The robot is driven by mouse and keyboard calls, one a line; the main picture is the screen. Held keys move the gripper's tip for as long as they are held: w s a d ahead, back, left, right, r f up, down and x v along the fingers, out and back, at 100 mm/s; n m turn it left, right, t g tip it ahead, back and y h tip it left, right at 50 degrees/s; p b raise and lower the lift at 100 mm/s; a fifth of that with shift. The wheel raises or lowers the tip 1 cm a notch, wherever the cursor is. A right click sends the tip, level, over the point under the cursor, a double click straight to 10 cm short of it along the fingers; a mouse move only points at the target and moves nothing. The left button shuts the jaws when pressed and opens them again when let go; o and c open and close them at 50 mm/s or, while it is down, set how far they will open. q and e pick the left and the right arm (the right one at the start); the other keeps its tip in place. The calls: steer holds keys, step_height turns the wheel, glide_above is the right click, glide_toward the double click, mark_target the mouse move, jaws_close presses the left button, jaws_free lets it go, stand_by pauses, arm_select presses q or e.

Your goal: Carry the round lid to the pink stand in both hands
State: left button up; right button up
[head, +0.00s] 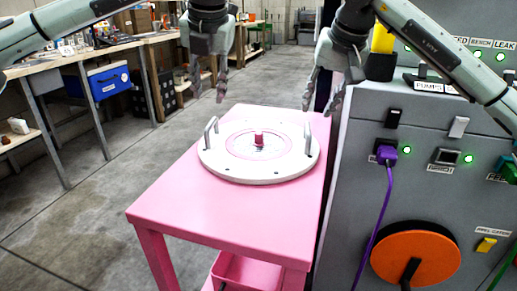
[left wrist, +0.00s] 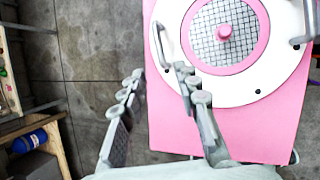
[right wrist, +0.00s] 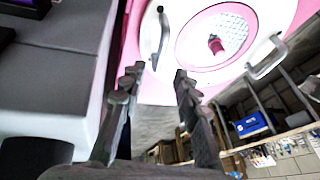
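The round white lid (head: 220,160) lies flat on top of the pink stand (head: 190,210). It has a pink ring, a meshed centre with a pink knob (head: 259,139), and two upright metal handles, the left handle (head: 211,132) and the right handle (head: 308,137). My left gripper (head: 208,88) is open and empty, above and behind the left handle. In the left wrist view the lid (left wrist: 260,95) is beyond its fingers. My right gripper (head: 320,103) is open and empty, above the right handle. In the right wrist view the lid (right wrist: 270,15) is beyond its fingertips.
A grey machine cabinet (head: 345,215) with an orange wheel (head: 415,255) and a purple cable (head: 376,215) stands close to the stand's right side. A workbench (head: 60,60) with a blue box (head: 108,80) is at the left. The floor left of the stand is clear.

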steer(key=shift+v, duration=1.7)
